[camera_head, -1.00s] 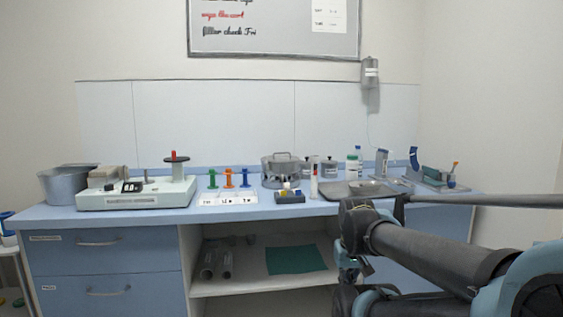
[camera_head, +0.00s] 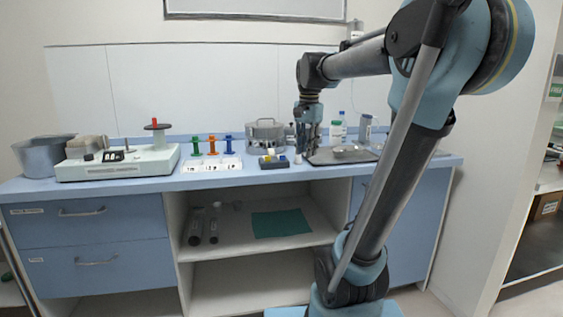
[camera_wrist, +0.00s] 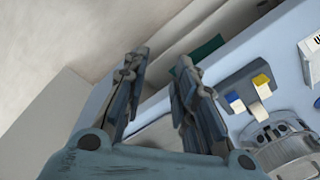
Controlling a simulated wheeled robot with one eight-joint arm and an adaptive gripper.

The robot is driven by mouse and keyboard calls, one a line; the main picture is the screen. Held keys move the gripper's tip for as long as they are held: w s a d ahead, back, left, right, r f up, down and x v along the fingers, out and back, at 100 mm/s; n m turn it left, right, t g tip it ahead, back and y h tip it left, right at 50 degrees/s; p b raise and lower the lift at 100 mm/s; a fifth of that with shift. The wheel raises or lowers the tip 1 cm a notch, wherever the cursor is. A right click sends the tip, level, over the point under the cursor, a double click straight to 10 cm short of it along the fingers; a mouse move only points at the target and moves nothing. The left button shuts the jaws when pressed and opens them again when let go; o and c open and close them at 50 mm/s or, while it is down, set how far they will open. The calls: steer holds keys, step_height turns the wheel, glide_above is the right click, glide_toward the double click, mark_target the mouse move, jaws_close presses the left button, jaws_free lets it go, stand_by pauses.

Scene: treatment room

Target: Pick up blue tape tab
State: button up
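A small dark holder (camera_head: 273,164) stands near the front of the blue counter, with white and yellow tabs on it. In the wrist view the holder (camera_wrist: 243,80) carries a yellow tab (camera_wrist: 262,84) and a white tab with a small blue patch (camera_wrist: 238,106); the blue tape tab seems to be this patch, but it is too small to be sure. My gripper (camera_head: 304,148) points down over the counter, just right of the holder. In the wrist view its two fingers (camera_wrist: 158,68) are apart with nothing between them.
A metal pot (camera_head: 266,136) stands behind the holder. A metal tray (camera_head: 342,155) and bottles (camera_head: 336,130) are close to the right of my gripper. Labelled cards (camera_head: 211,164) and coloured stands are left. The open shelf below holds a green sheet (camera_head: 281,223).

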steer(key=w+a+r+m+g, duration=0.1)
steer(key=w+a+r+m, duration=0.35)
steer(key=w, duration=0.35)
steer(key=w+a+r+m, duration=0.3)
steer(key=w+r, duration=0.3)
steer(key=w, duration=0.3)
glide_above(281, 156)
steer(key=f, duration=1.1)
steer(key=shift+w+d+f, duration=0.1)
steer(key=shift+w+d, duration=0.1)
steer(key=shift+w, duration=0.2)
steer(key=shift+s+a+f, duration=0.1)
steer(key=shift+s+f, duration=0.05)
steer(key=shift+f, duration=1.35)
steer(key=shift+s+a+f, duration=0.1)
steer(key=shift+f, duration=1.35)
jaws_close()
